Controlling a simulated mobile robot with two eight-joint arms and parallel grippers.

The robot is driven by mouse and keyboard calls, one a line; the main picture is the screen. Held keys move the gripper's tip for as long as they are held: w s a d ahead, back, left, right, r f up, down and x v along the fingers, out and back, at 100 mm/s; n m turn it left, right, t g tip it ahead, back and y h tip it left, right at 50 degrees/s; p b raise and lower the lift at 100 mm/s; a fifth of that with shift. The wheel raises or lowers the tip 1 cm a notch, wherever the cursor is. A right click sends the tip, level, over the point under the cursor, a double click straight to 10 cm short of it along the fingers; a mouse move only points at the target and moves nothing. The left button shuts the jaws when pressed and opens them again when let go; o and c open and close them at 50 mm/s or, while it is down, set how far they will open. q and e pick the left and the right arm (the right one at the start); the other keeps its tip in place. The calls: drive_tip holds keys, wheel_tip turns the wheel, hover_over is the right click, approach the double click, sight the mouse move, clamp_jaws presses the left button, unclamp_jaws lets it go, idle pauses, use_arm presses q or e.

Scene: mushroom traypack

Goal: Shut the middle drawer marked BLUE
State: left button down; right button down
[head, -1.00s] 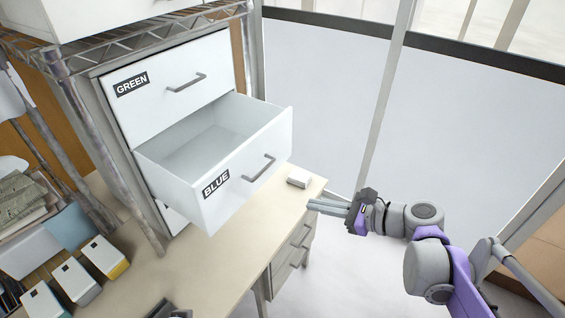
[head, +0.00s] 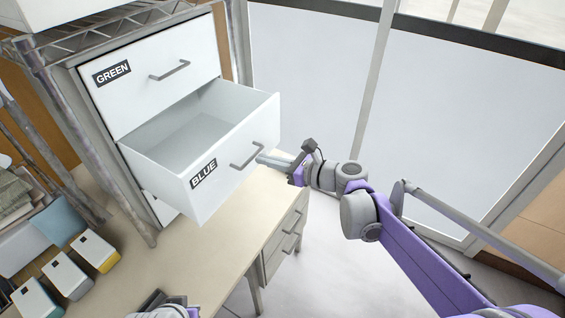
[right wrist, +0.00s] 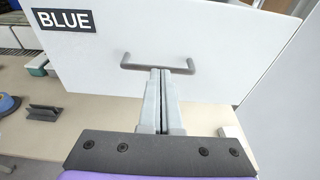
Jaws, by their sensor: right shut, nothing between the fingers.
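The middle drawer marked BLUE (head: 226,176) stands pulled out from the white cabinet, and its inside looks empty. Its grey bar handle (head: 248,153) is on the front face. My right gripper (head: 262,158) is shut and empty, its fingertips at the drawer front by the handle. In the right wrist view the closed fingers (right wrist: 161,75) point at the drawer front (right wrist: 200,35), just below or at the handle (right wrist: 157,64); I cannot tell whether they touch. A small part of my left arm shows at the bottom edge of the head view, with its fingers hard to make out.
The drawer marked GREEN (head: 150,80) above is shut. A wooden desk (head: 215,240) lies below, with several small boxes (head: 70,275) at the left. A wire shelf post (head: 90,145) stands left of the cabinet. Free floor lies to the right of the desk.

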drive_tip(key=shift+w+a+f, duration=0.15)
drive_tip(key=shift+w+a, duration=0.15)
drive_tip(key=shift+a, duration=0.1)
drive_tip(key=r+x, duration=0.2)
drive_tip(key=x, duration=0.9)
drive_tip(key=r+x, duration=0.2)
drive_tip(key=x, duration=0.9)
drive_tip(key=shift+w+a+r+p, duration=0.25)
drive_tip(key=shift+a+r+p, duration=0.05)
drive_tip(key=shift+a+r, duration=0.15)
